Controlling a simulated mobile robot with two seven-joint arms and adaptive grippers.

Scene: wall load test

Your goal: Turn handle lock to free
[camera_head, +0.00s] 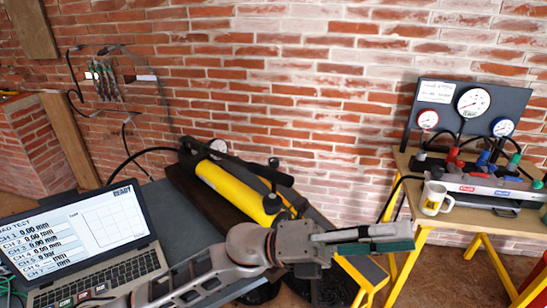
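A yellow hydraulic hand pump (232,190) with a black lever handle (245,165) lies on the dark bench near the wall. I cannot make out a separate handle lock on it at this size. My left gripper (398,238) reaches in from the lower left, in front of the pump and to its right in the picture. Its fingers point right and lie along each other in this view, so any gap between them is hidden. Nothing shows held at the fingertips, and they appear clear of the pump. My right gripper is not in view.
A laptop (90,245) with readings stands at lower left. A wooden table (408,165) on yellow legs at right carries a gauge panel (440,112), a valve manifold (485,183) and a mug (433,198). A brick wall (290,90) runs behind.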

